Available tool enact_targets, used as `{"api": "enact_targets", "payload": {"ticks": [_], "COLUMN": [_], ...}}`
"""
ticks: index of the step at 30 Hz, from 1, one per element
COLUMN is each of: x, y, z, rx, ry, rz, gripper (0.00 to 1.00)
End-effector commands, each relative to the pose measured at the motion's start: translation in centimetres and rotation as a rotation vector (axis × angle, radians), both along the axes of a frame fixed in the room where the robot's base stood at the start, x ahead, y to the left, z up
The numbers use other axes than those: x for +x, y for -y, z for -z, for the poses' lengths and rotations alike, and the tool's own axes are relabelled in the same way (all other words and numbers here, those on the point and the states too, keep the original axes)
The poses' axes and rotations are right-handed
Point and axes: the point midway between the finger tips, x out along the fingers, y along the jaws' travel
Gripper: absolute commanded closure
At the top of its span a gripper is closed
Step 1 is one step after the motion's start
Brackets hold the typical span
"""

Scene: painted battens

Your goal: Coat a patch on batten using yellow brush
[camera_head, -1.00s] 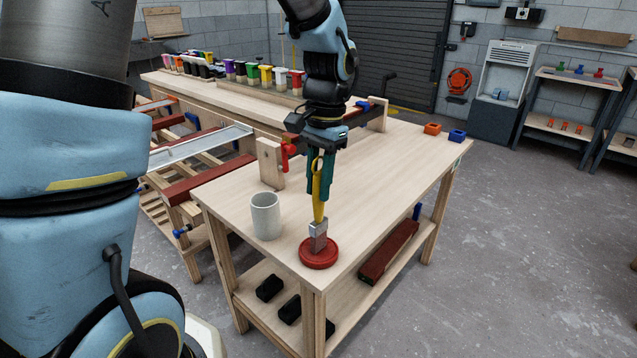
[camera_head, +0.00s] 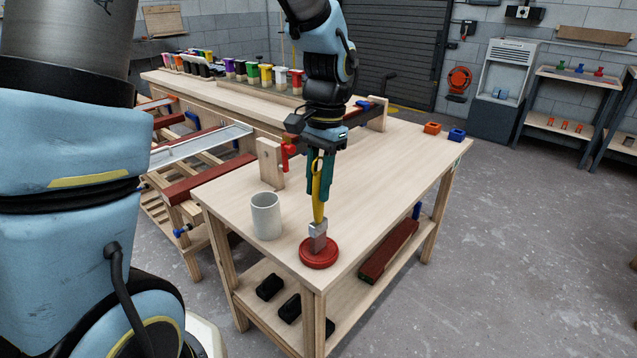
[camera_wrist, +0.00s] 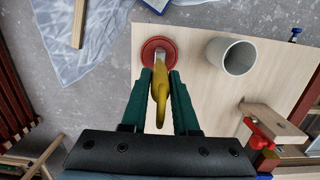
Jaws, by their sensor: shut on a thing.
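My gripper (camera_head: 320,178) is shut on the yellow brush (camera_head: 317,208) and holds it upright, bristle end down, over the near corner of the table. The brush handle also shows between the green fingers in the wrist view (camera_wrist: 160,90). The brush's grey lower end meets a round red dish (camera_head: 319,254); the bristle tips are hidden in or behind it. The dish also shows in the wrist view (camera_wrist: 147,50). A dark batten (camera_head: 362,116) lies behind my gripper, between wooden end blocks, partly hidden by my arm.
A white cup (camera_head: 265,216) stands left of the dish. A wooden block (camera_head: 270,163) with a red clamp (camera_head: 287,152) stands behind it. Orange (camera_head: 433,128) and blue (camera_head: 457,135) blocks sit at the far right corner. The table's right side is clear.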

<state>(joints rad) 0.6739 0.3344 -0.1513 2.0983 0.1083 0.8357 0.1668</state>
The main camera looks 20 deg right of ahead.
Motion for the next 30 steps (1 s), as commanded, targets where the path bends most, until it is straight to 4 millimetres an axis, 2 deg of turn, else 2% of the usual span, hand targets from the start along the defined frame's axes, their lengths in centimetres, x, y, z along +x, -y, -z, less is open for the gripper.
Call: {"api": "enact_targets", "payload": {"ticks": [6, 24, 30], "x": [0.0, 0.1, 0.1], "y": [0.0, 0.1, 0.1], "z": [-2.1, -6.7, -6.9], "rx": [-0.001, -0.002, -0.002], "ry": [0.002, 0.002, 0.002], "rz": [0.000, 0.000, 0.000], "gripper": [1.00, 1.00, 1.00]}}
